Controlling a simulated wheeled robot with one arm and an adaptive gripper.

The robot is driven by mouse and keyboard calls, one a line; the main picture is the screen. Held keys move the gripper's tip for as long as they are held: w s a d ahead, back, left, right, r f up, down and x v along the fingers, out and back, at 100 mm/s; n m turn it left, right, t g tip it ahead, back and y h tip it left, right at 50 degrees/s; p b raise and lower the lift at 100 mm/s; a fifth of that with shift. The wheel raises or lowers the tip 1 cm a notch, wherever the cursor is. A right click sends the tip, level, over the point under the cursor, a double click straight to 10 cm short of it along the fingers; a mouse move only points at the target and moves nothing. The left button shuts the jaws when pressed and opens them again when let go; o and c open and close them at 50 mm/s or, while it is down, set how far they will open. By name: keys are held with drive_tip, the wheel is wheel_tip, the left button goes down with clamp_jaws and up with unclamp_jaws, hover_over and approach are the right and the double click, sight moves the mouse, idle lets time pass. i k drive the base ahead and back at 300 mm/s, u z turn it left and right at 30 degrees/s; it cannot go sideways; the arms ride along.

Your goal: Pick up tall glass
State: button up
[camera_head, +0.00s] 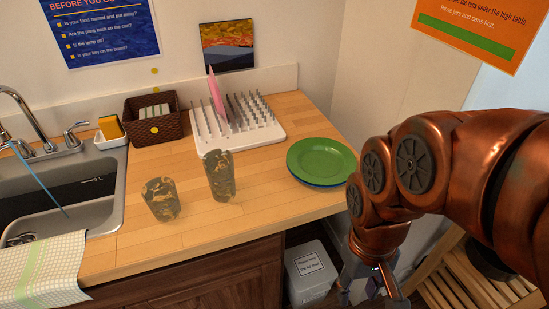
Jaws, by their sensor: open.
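The tall glass (220,176) stands upright on the wooden counter, in front of the white drying rack. It is see-through with a brownish, mottled look. A shorter, wider glass (161,199) stands to its left and a little nearer to me. My gripper (378,291) hangs low at the right, beyond the counter's front right edge and below its top. It is well apart from both glasses. Its fingers are open, and part of it is cut off by the bottom of the picture.
The white drying rack (262,137) holds a pink item. A brown basket (153,127) and a sink (95,190) are on the left. A white bin (311,272) stands below. Counter space between glass and plates is clear.

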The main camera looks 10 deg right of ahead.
sight(218, 164)
drive_tip(key=z, duration=1.85)
drive_tip(key=k, duration=2.05)
drive_tip(key=u, duration=1.7)
drive_tip(key=i, duration=0.5)
drive_tip(key=u, duration=0.1)
